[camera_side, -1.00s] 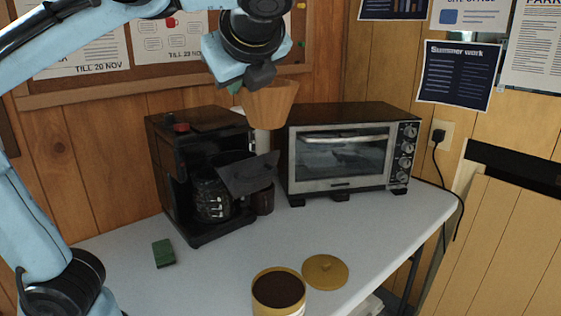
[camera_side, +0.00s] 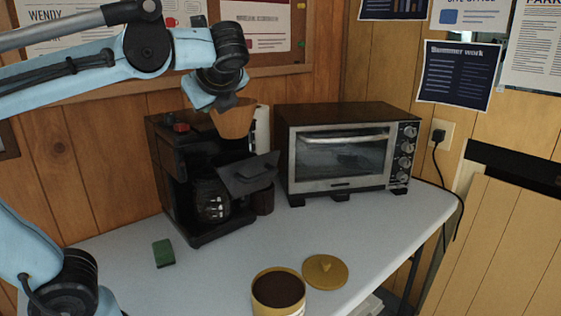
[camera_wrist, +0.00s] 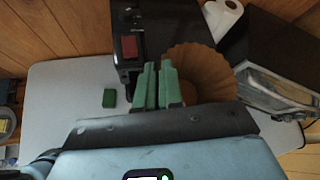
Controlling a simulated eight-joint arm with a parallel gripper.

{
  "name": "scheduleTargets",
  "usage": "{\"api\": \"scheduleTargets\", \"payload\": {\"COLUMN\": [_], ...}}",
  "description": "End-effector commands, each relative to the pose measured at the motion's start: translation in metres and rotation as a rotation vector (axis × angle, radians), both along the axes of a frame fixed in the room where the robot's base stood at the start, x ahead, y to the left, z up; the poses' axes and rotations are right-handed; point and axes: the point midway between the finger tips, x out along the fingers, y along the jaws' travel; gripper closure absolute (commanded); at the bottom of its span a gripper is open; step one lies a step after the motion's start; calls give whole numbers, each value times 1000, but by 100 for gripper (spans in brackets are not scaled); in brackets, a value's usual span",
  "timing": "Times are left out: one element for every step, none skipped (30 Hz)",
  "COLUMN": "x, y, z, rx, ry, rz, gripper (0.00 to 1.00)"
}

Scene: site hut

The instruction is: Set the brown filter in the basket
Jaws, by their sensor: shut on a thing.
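The brown filter (camera_side: 234,121) is a fluted paper cone, held upright over the right part of the black coffee maker (camera_side: 182,150). It also shows in the wrist view (camera_wrist: 204,72), to the right of the green fingers. My gripper (camera_side: 225,101) is shut on the filter's rim; in the wrist view the fingers (camera_wrist: 157,82) are close together. A dark square panel (camera_side: 242,180) sticks out from the coffee maker's front, below the filter, with a dark rounded part (camera_side: 263,203) under it. I cannot make out the basket's opening. The glass carafe (camera_side: 210,203) sits inside the machine.
A toaster oven (camera_side: 341,160) stands close on the right, with a paper roll (camera_side: 262,127) between it and the coffee maker. A green block (camera_side: 163,253), an open tin of brown grounds (camera_side: 278,290) and its lid (camera_side: 325,271) lie in front. The middle table is clear.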

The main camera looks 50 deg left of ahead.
Motion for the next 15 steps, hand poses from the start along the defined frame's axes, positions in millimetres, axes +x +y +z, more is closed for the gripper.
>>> {"api": "scheduleTargets", "payload": {"x": [0,0,-1,-1,0,0,0,0,0,0,0,0,0,0,0], "y": [0,0,0,0,0,0,0,0,0,0,0,0,0,0,0], "z": [-8,-13,-20,-25,-29,-35,-39,-43,-47,-49,-51,-52,-54,-56,-60], "rx": [0,0,0,0,0,0,0,0,0,0,0,0,0,0,0], "ry": [0,0,0,0,0,0,0,0,0,0,0,0,0,0,0], "rz": [0,0,0,0,0,0,0,0,0,0,0,0,0,0,0], "gripper": [100,100,100,100,100,100,100,100,100,100,100,100,100,100,100]}}
